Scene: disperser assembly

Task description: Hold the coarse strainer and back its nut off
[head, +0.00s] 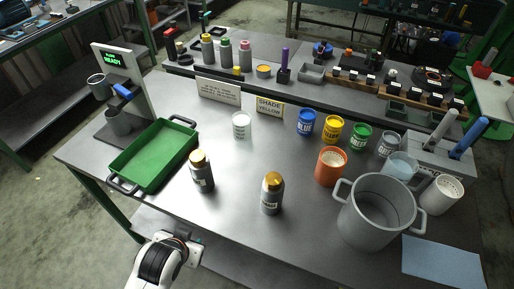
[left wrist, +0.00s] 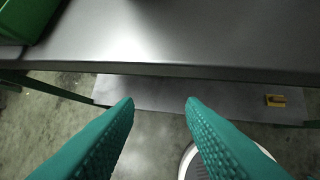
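Two dark grey cylinders with gold tops and pale labels stand upright on the bench: one at left centre (head: 202,172) and one nearer the front edge (head: 271,195). Their labels are too small to read, so I cannot tell which, if either, is the coarse strainer, or whether the gold tops are nuts. My left gripper (left wrist: 160,104) is open and empty in the left wrist view, its teal fingers apart near the bench's front edge. In the head view my left arm comes in at the bottom, short of both cylinders. My right gripper is not in view.
A green tray (head: 118,174) lies left of the cylinders. A large grey pot (head: 365,220), an orange cup (head: 327,176) and several paint cans, including a blue one (head: 306,123), stand to the right. A white cup (head: 241,130) stands behind. The front middle bench is clear.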

